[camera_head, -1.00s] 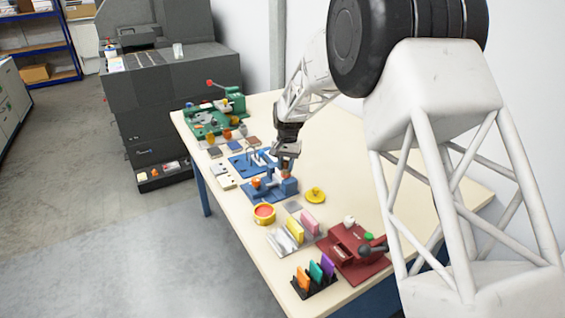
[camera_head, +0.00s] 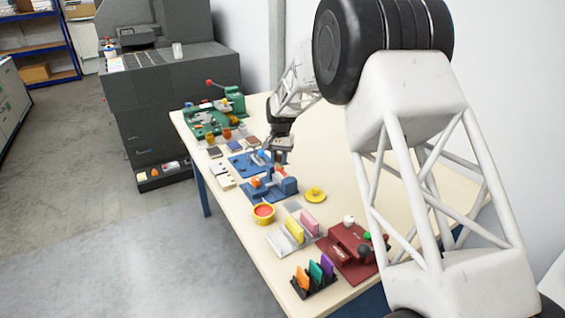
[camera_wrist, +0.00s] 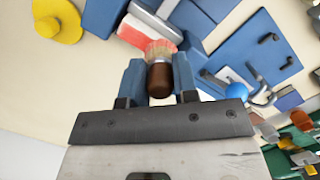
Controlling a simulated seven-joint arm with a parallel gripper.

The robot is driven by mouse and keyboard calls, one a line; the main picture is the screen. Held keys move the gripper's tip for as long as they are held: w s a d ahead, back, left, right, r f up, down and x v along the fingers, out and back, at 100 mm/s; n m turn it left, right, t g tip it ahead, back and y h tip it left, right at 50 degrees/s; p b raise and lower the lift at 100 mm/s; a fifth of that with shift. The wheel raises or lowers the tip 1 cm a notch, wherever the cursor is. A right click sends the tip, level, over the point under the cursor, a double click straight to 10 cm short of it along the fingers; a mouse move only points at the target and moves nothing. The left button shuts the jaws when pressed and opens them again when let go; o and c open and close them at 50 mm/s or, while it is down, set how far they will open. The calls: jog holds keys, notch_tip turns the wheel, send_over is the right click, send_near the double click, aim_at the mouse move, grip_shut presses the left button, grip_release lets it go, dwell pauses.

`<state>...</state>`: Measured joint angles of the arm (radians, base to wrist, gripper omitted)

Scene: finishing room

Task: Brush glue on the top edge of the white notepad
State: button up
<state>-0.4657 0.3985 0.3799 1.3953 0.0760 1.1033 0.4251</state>
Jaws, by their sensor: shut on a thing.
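My gripper (camera_wrist: 160,85) is shut on a brush (camera_wrist: 160,78) with a brown handle and pale, pink-tinged bristles pointing away from it. In the head view my gripper (camera_head: 278,150) is above the table, near the back of the blue fixture (camera_head: 270,190). In the wrist view a white block with a red strip, seemingly the white notepad (camera_wrist: 153,22), sits in this fixture beyond the bristles. I cannot tell whether the bristles touch it. A yellow pot (camera_head: 263,222) with red contents, seemingly glue, stands in front of the fixture.
A yellow lid (camera_head: 316,196) lies right of the fixture. A blue peg board (camera_head: 240,165) and a green machine (camera_head: 215,118) are farther back. Yellow and pink pads on a grey stand (camera_head: 290,240), a dark red press (camera_head: 345,252) and a colored rack (camera_head: 314,285) stand nearer.

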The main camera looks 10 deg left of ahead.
jog(key=shift+w+a, duration=0.9)
jog(key=shift+a, duration=0.05)
notch_tip(320, 180, up, 8)
dwell(1.0)
jog(key=shift+f, duration=3.4)
jog(key=shift+s+d+f, duration=0.35)
jog(key=shift+d+f, duration=0.05)
jog(key=shift+s+d+f, duration=0.25)
jog(key=shift+s+d, duration=0.25)
jog(key=shift+s, duration=0.05)
jog(key=shift+s+d, duration=0.6)
jog(key=shift+s, duration=0.05)
jog(key=shift+w+a+r, duration=0.15)
jog(key=shift+w+a, duration=1.35)
jog(key=shift+w, duration=0.05)
notch_tip(320, 180, up, 8)
